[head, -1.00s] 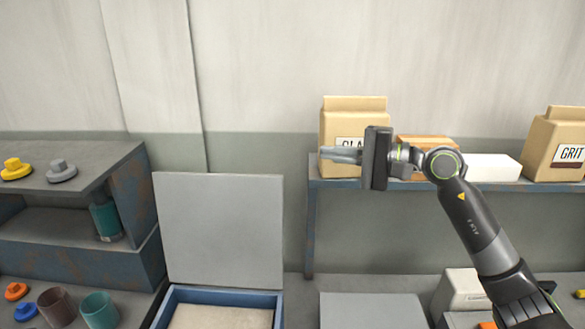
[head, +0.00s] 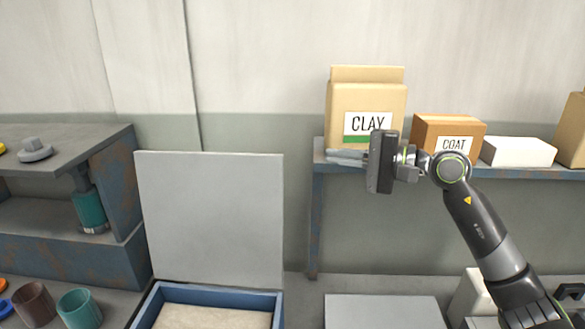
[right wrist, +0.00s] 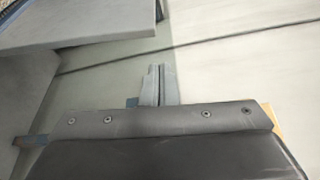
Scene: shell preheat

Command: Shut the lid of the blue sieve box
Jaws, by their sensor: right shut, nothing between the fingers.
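The blue sieve box (head: 152,302) stands at the lower middle left in the head view, holding a pale, sand-like fill. Its grey lid (head: 212,215) stands open, upright at the back of the box. My right gripper (head: 345,157) is shut and empty, in front of the shelf with the clay bag. Its fingers point left, to the right of the lid and apart from it. In the right wrist view the shut fingers (right wrist: 152,85) show side by side, and a grey panel is at the upper left. My left gripper is out of view.
A clay bag (head: 365,112), an orange-brown coat box (head: 447,134) and a white block (head: 517,151) stand on the right shelf (head: 318,160). A left shelf holds a grey knobbed piece (head: 35,149). Cups, one teal (head: 79,309), stand left of the box. A flat grey panel (head: 385,312) lies right.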

